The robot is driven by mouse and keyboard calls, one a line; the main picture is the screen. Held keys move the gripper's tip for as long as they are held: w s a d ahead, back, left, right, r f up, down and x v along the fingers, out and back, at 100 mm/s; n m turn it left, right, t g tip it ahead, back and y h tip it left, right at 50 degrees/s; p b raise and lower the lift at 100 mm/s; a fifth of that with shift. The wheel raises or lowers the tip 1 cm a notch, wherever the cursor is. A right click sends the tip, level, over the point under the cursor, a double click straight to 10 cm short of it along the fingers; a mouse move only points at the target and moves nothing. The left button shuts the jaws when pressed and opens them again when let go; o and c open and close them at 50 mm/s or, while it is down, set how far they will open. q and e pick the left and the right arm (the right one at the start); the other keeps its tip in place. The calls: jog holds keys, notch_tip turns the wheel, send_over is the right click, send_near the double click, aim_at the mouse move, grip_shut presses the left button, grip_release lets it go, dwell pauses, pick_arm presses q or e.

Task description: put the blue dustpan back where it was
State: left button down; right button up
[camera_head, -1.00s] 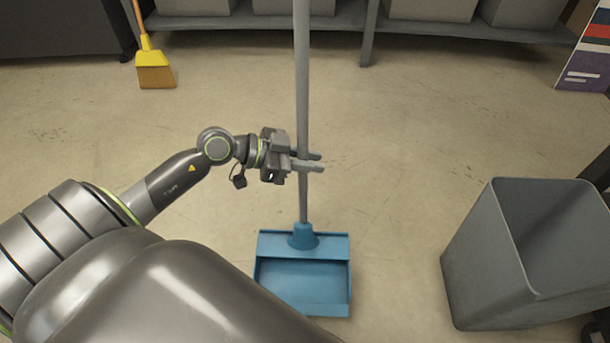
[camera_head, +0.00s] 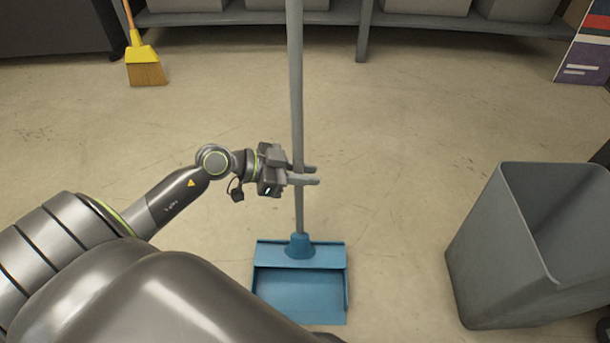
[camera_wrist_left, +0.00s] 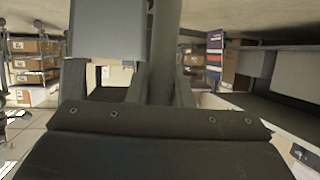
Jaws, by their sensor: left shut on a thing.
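The blue dustpan (camera_head: 300,290) shows in the head view at the lower middle, with its long grey handle (camera_head: 296,80) rising upright from it. I cannot tell whether the pan touches the floor. My left gripper (camera_head: 306,175) is shut on the handle, a little above the pan. In the left wrist view the handle (camera_wrist_left: 164,50) stands between the fingers of my left gripper (camera_wrist_left: 160,85). My right gripper is not in view.
A grey bin (camera_head: 500,250) stands on the floor at the right. A broom with yellow head (camera_head: 142,55) is at the back left. A low grey shelf (camera_head: 250,17) with bins runs along the back. Open floor (camera_head: 420,120) lies between.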

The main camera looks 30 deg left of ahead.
pick_arm(q)
jog(key=c, duration=1.6)
grip_release()
jog(key=shift+f, duration=0.1)
jog(key=shift+c, duration=0.2)
jog(key=o, duration=0.3)
jog(key=shift+o, duration=0.2)
